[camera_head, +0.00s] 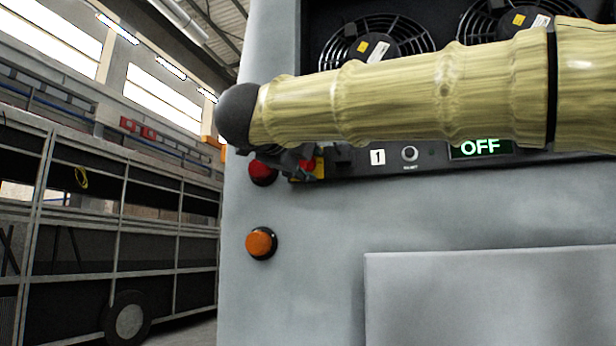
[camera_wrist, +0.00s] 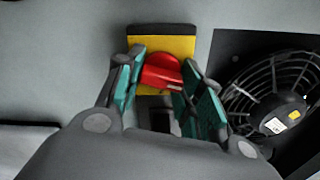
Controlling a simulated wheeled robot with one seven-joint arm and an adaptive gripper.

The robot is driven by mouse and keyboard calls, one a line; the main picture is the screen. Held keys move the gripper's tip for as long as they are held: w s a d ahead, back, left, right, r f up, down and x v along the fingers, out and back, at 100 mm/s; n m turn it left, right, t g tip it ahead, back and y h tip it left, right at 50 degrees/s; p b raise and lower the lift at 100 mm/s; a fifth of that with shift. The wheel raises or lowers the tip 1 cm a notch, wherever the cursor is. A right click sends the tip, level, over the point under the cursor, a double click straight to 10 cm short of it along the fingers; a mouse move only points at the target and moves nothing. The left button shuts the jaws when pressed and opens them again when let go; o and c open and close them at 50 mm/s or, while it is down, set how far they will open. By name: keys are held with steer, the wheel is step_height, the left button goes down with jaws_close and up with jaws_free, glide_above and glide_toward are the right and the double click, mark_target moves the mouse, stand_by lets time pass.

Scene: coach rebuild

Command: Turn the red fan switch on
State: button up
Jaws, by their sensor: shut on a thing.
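The red fan switch (camera_wrist: 162,72) is a rotary knob on a yellow plate (camera_wrist: 176,45) in the wrist view. My gripper (camera_wrist: 160,85) has its two teal-padded fingers on either side of the knob and is shut on it. In the head view the red switch (camera_head: 307,165) shows only in part, with my gripper (camera_head: 300,160) and sleeved arm in front of it. The display (camera_head: 481,147) on the same panel strip reads OFF in green.
Two fans (camera_head: 375,40) sit in the dark recess above the strip. A small round button (camera_head: 409,153) is beside a "1" label. A red lamp (camera_head: 262,171) and an orange lamp (camera_head: 261,243) stick out from the grey panel. A coach frame (camera_head: 120,215) stands at left.

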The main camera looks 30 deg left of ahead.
steer(key=shift+s+a+f+m+b, duration=0.15)
steer(key=shift+a+f+m+b, duration=0.05)
steer(key=shift+f+m+b, duration=0.25)
steer(key=shift+s+a+f+m+b, duration=0.15)
steer(key=shift+f+m+b, duration=0.2)
steer(key=shift+b, duration=0.15)
steer(key=shift+s+d+r+m+b, duration=0.1)
steer(key=shift+r+m+b, duration=0.2)
steer(key=shift+m+b, duration=1.65)
steer(key=shift+d+r+m+b, duration=0.1)
steer(key=shift+r+m+b, duration=0.25)
steer(key=shift+m+b, duration=1.6)
steer(key=shift+s+d+r+m+b, duration=0.1)
steer(key=shift+r+m+b, duration=0.2)
steer(key=shift+m+b, duration=1.65)
steer(key=shift+m+p, duration=0.65)
steer(key=shift+p, duration=0.05)
